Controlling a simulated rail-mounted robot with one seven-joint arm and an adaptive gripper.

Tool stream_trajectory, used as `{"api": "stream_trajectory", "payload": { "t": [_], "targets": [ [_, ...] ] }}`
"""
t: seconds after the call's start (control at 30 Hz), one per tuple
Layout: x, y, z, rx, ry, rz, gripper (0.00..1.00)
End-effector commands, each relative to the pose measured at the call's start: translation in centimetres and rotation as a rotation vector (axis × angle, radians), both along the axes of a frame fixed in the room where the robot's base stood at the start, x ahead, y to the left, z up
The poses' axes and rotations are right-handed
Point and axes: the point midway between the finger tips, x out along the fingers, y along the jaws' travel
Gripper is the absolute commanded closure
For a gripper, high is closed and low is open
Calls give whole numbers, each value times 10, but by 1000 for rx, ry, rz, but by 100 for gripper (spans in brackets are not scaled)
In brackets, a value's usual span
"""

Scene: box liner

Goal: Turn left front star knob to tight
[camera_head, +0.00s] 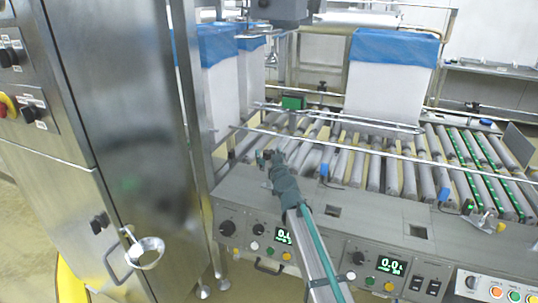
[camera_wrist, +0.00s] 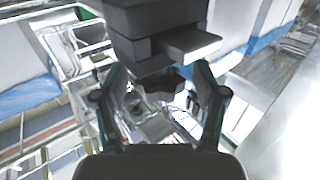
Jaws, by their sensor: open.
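A dark star knob (camera_wrist: 160,84) shows in the wrist view below a dark grey block (camera_wrist: 165,30) with a protruding plate. My gripper (camera_wrist: 160,70) is open, with one finger to the left and one to the right of the knob. Visible gaps separate the knob from both fingers; I cannot tell its depth between them. In the head view my gripper (camera_head: 268,156) is over the front left of the roller conveyor (camera_head: 345,160), by the guide rails. The knob cannot be made out clearly there.
White boxes with blue liners (camera_head: 392,80) stand at the back and left of the conveyor. A guide rail (camera_head: 330,145) crosses close behind my gripper. A control panel (camera_head: 335,240) runs along the front. A steel cabinet (camera_head: 115,110) fills the left side.

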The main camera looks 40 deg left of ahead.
Motion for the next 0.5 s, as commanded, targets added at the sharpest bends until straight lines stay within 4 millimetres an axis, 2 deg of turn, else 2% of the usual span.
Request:
{"api": "stream_trajectory", "payload": {
  "t": [0.07, 0.4, 0.5],
  "targets": [
    [0, 0, 0, 0, 0, 0, 30],
    [0, 0, 0, 0, 0, 0, 87],
    [0, 0, 0, 0, 0, -1, 90]
  ]
}}
